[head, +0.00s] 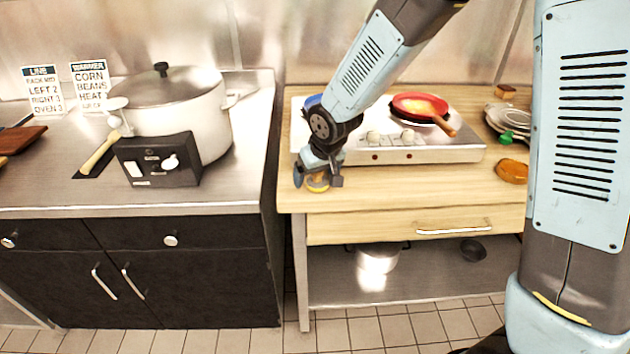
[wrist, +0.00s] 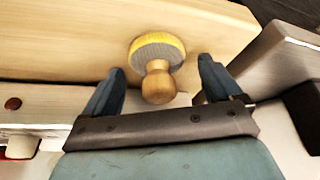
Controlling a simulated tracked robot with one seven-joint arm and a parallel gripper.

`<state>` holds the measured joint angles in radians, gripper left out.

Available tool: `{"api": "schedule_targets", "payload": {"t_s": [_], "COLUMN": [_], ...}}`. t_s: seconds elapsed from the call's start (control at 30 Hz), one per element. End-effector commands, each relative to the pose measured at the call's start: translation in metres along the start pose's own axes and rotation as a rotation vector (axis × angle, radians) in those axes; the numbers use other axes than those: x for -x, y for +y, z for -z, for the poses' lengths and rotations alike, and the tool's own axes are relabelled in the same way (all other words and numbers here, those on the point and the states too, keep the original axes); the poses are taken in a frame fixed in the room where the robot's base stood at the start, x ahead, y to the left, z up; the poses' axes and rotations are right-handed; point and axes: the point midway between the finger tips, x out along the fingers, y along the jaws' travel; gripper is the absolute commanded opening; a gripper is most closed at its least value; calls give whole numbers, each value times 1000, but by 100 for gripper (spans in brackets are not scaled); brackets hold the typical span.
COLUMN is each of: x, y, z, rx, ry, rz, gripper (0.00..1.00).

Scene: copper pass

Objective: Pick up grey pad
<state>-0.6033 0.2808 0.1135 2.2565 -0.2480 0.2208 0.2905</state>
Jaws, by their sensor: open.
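The grey pad is a round disc with a yellow edge and a wooden knob handle. In the wrist view the grey pad (wrist: 155,52) lies on the wooden counter with its knob (wrist: 158,84) between my open fingers. My gripper (wrist: 161,68) has a finger on each side, apart from the knob. In the head view my gripper (head: 317,176) points down at the counter's front left corner. The yellow part of the pad (head: 318,184) shows between the fingers; the rest is hidden by them.
A steel hob (head: 400,150) stands just behind my gripper, with a red pan (head: 420,105) on it. An orange-brown item (head: 512,171) lies at the counter's right. A large pot (head: 170,100) stands on the left counter across a gap. The counter's front middle is clear.

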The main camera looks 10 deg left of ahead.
Motion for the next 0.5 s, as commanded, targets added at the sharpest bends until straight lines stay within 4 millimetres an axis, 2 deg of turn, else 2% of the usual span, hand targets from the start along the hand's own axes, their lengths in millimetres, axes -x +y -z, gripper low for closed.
{"api": "schedule_targets", "payload": {"t_s": [0.3, 0.5], "x": [-3, -3], "y": [0, 0], "z": [0, 0], "rx": [1, 1], "ry": [1, 1], "rz": [0, 0], "gripper": [91, 71]}}
